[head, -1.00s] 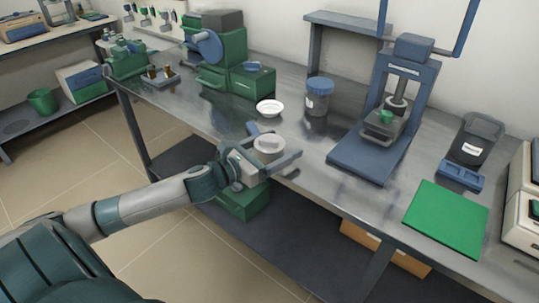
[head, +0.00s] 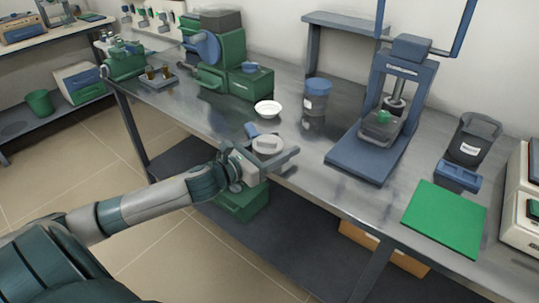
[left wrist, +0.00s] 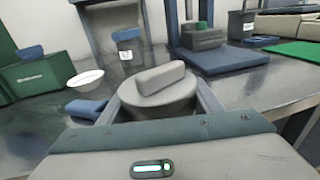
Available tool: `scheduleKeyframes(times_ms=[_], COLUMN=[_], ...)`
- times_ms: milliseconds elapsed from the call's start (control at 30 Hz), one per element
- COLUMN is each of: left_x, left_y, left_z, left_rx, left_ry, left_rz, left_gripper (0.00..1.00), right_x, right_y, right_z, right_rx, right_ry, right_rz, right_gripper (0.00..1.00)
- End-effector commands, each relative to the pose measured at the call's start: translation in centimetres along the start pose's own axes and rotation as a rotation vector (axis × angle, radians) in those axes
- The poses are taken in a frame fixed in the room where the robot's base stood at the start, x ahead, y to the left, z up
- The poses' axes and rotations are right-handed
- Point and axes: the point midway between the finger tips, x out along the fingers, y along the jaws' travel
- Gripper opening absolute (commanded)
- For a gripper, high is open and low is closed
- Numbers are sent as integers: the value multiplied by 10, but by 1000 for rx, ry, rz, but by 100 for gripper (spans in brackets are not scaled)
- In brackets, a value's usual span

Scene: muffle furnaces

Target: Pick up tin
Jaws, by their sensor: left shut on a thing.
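The tin (head: 267,145) is a round, light grey container with a raised bar across its lid. It is at the front edge of the metal bench, between the fingers of my left gripper (head: 272,151). In the left wrist view the tin (left wrist: 158,92) sits between the two fingers (left wrist: 160,104), which are shut on its sides. Its underside is hidden, so I cannot tell whether it touches the bench. My right gripper is in neither view.
A white dish (head: 268,108) and a blue-lidded jar (head: 317,92) stand behind the tin. A blue press (head: 362,150) is to the right, with a green mat (head: 445,218) beyond it. A green machine (head: 222,75) stands at the back left. Bare bench lies between tin and press.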

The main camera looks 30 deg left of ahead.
Motion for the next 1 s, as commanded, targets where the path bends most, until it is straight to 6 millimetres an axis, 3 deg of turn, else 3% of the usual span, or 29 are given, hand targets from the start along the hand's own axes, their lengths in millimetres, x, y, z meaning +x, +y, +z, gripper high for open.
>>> scheduleKeyframes(times_ms=[267,667,900,1000], left_x=[0,-2,-1,-1], left_y=[0,0,-28,-46], left_z=[6,42,60,71], left_rx=[1,3,0,-1], left_ry=[-2,-3,-5,-6], left_rz=[-1,-2,-4,-5], left_gripper=[35,35,35,35], right_x=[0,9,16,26], right_y=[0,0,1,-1], right_z=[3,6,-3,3], right_rx=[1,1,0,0], right_ry=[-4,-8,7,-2], right_rz=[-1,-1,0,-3], right_gripper=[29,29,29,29])
